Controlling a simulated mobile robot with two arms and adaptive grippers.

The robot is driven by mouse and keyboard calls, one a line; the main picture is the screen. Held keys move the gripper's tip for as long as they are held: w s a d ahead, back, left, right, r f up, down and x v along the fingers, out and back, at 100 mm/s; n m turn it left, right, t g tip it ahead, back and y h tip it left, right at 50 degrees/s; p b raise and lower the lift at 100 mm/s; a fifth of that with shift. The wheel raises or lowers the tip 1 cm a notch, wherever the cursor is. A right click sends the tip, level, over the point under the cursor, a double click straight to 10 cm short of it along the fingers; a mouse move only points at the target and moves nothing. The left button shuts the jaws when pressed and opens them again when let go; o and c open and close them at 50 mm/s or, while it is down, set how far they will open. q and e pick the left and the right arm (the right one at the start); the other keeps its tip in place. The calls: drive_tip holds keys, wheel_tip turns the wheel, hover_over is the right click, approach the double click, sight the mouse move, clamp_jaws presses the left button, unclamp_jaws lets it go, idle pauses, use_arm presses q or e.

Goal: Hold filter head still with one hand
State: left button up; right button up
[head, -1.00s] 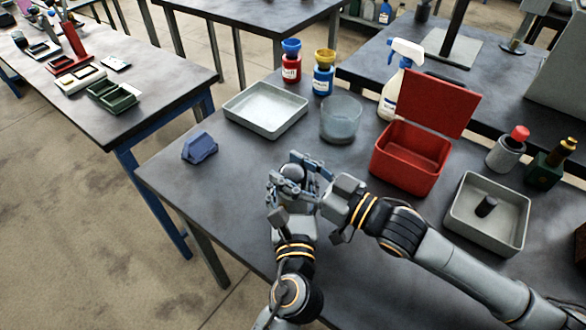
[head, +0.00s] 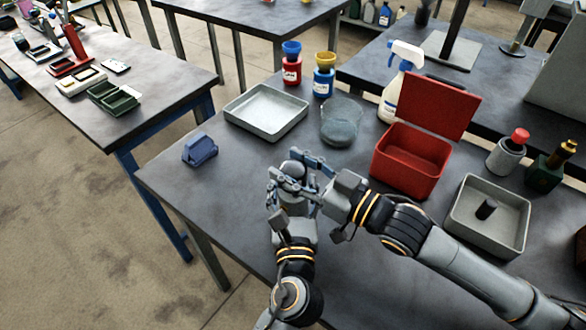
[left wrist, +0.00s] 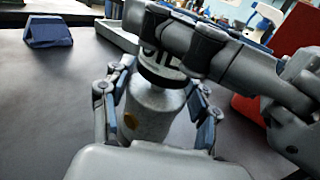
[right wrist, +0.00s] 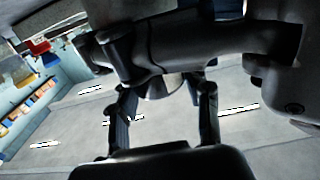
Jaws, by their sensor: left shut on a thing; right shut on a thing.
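The grey filter unit (head: 292,168) stands upright between my two grippers near the table's front left. Which part is the filter head I cannot tell. My left gripper (head: 290,192) is shut around the lower body, one finger on each side. My right gripper (head: 298,171) comes from the right and is shut on the upper part. Its fingers cover much of the top, and the right wrist view shows only a small pale piece (right wrist: 165,86) between them.
A blue block (head: 200,150) lies to the left. A metal tray (head: 250,124), a clear beaker (head: 341,128) and an open red box (head: 391,172) stand behind. A grey tray (head: 462,228) with a dark cylinder is at right.

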sight(293, 166)
drive_tip(key=shift+r, duration=0.3)
drive_tip(key=shift+r, duration=2)
use_arm(q)
drive_tip(key=o, duration=1.8)
drive_tip(key=shift+c, duration=0.2)
drive_tip(key=shift+s, duration=0.1)
drive_tip(key=s, duration=1.2)
drive_tip(key=shift+d, duration=0.2)
